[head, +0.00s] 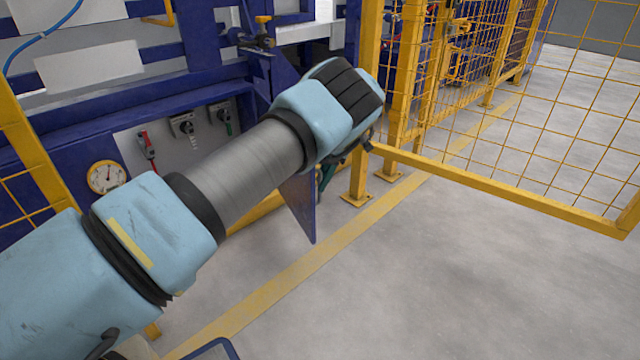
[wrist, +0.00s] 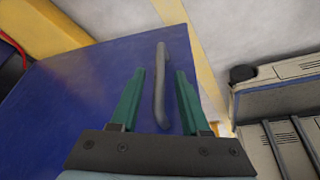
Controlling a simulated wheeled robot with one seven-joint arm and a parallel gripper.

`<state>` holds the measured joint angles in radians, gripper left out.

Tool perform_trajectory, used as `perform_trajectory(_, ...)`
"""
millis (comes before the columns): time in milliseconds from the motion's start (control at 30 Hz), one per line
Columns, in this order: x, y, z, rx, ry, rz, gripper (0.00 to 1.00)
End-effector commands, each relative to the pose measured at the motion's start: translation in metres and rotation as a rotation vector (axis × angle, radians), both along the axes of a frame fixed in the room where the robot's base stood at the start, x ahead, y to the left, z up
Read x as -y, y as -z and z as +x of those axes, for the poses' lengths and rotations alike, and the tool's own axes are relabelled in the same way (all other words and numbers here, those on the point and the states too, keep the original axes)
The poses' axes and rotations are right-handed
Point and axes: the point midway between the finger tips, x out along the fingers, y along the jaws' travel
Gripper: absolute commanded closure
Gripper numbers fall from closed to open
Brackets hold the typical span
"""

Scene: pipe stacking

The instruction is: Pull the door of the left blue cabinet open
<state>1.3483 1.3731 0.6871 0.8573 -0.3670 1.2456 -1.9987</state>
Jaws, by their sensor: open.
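The blue cabinet door (wrist: 90,85) fills much of the wrist view, with a grey vertical bar handle (wrist: 160,85) on it. My gripper (wrist: 160,75) is open, its green fingers on either side of the handle; whether they touch it I cannot tell. In the head view my arm covers most of the door. A lower corner of a blue panel (head: 301,208), apparently the door, shows below my wrist and seems to stand out from the cabinet front. A green bit of my gripper (head: 326,175) shows beside it.
The grey floor (head: 450,290) in front is clear.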

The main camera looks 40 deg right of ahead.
Motion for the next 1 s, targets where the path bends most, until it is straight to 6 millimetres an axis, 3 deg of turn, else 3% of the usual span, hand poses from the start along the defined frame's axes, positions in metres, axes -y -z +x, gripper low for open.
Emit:
perform_trajectory(100, 0.010, -0.027, -0.005, 0.001, 0.002, -0.004, 0.54)
perform_trajectory(400, 0.025, -0.070, -0.014, -0.001, 0.001, -0.002, 0.54)
perform_trajectory(1000, 0.028, -0.076, -0.016, 0.000, 0.000, -0.001, 0.54)
